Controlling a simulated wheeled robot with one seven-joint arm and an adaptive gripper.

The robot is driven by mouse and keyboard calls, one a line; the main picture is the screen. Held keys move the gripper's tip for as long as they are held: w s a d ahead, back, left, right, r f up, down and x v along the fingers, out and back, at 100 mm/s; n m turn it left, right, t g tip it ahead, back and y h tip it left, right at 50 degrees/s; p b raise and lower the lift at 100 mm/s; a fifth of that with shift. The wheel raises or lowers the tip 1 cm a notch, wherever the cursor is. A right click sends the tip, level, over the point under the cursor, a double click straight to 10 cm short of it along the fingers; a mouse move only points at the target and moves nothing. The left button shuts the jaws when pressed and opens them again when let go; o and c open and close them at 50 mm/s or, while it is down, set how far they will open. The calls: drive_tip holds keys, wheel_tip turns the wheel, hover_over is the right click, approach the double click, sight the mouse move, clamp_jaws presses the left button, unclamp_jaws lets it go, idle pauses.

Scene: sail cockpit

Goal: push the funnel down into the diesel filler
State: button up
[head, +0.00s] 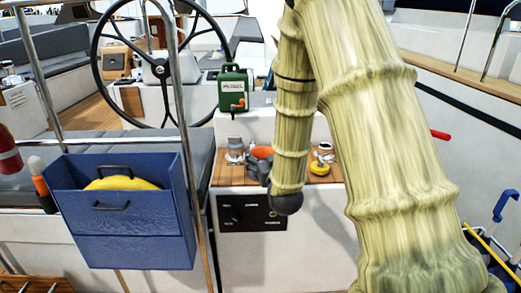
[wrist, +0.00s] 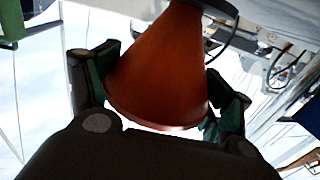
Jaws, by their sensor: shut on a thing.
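The orange funnel (head: 262,152) is at the wooden ledge in the head view, partly hidden by my gripper (head: 259,166). In the wrist view the funnel (wrist: 160,70) is a red-orange cone with its wide rim towards the camera. My gripper (wrist: 158,88) is shut on it, one finger on each side. The diesel filler cannot be told for sure. Metal fittings stand on the ledge to the left (head: 235,150) and right (head: 324,150) of the funnel. Its spout end is hidden, so I cannot tell whether it sits in an opening.
A green can (head: 232,88) stands behind the wooden ledge (head: 222,177). A yellow round cap (head: 319,168) lies on the ledge's right. A steering wheel (head: 120,65) is behind left. A blue bin (head: 120,220) with something yellow inside hangs on the rail at left.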

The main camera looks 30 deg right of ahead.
drive_tip(key=shift+v, duration=1.05)
drive_tip(key=shift+s+a+r, duration=0.25)
drive_tip(key=shift+s+r, duration=0.05)
drive_tip(key=shift+r, duration=0.05)
drive_tip(key=shift+r+p, duration=1.05)
drive_tip(key=shift+r, duration=0.3)
drive_tip(key=shift+f, duration=0.1)
